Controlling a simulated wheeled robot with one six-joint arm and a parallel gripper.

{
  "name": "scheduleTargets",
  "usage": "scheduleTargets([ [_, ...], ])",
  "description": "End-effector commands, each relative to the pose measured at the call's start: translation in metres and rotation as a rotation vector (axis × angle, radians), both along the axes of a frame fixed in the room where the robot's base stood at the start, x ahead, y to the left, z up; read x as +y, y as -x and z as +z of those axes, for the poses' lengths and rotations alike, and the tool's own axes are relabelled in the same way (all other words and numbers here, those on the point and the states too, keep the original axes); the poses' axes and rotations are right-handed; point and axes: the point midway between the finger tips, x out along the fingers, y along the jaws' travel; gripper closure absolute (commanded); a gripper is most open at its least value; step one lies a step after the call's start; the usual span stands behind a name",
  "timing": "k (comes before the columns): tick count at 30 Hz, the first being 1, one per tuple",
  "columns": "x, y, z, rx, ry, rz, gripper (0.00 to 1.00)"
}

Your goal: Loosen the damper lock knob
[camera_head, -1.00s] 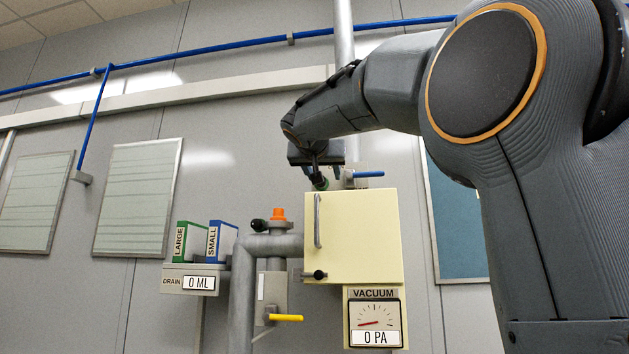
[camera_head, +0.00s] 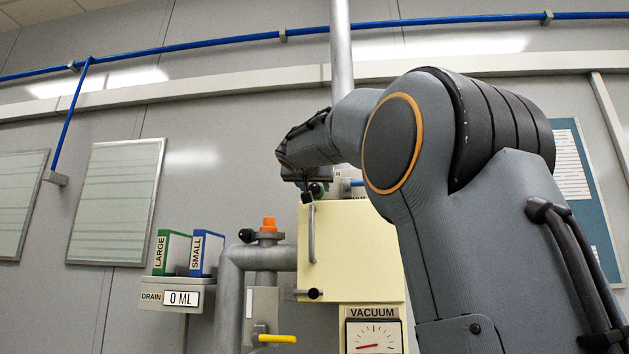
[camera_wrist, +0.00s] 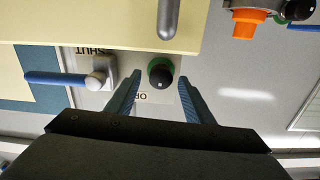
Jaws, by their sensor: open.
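In the wrist view a round black knob with a green ring (camera_wrist: 160,72) sits on a pale plate marked SHUT and OP at the top of the cream cabinet. My gripper (camera_wrist: 160,84) is open, with one blue-grey finger on each side of the knob. I cannot tell whether the fingers touch it. A blue lever (camera_wrist: 58,79) on a grey pivot lies left of the knob. In the head view the knob (camera_head: 317,189) is small and partly hidden by my gripper (camera_head: 306,194), and the lever (camera_head: 357,183) shows behind my arm.
The cream cabinet (camera_head: 345,240) has a grey vertical handle (camera_head: 311,235) and a black knob (camera_head: 315,294). A vacuum gauge (camera_head: 373,338) is below. Left are an orange cap (camera_head: 268,224), a grey pipe (camera_head: 232,290), a yellow lever (camera_head: 277,338) and the drain display (camera_head: 181,298).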

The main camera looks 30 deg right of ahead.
Motion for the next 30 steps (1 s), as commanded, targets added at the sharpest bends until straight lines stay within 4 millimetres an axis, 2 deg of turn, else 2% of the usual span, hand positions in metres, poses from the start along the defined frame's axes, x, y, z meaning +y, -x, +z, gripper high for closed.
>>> scheduleTargets([
  [12, -0.0028, -0.0071, -0.0008, 0.001, 0.0, 0.002, 0.52],
  [18, -0.0027, -0.0069, -0.0007, 0.001, 0.0, 0.002, 0.86],
  [20, -0.0027, -0.0069, -0.0007, 0.001, 0.0, 0.002, 0.94],
  [30, -0.0025, -0.0072, -0.0012, 0.03, 0.043, 0.003, 0.94],
])
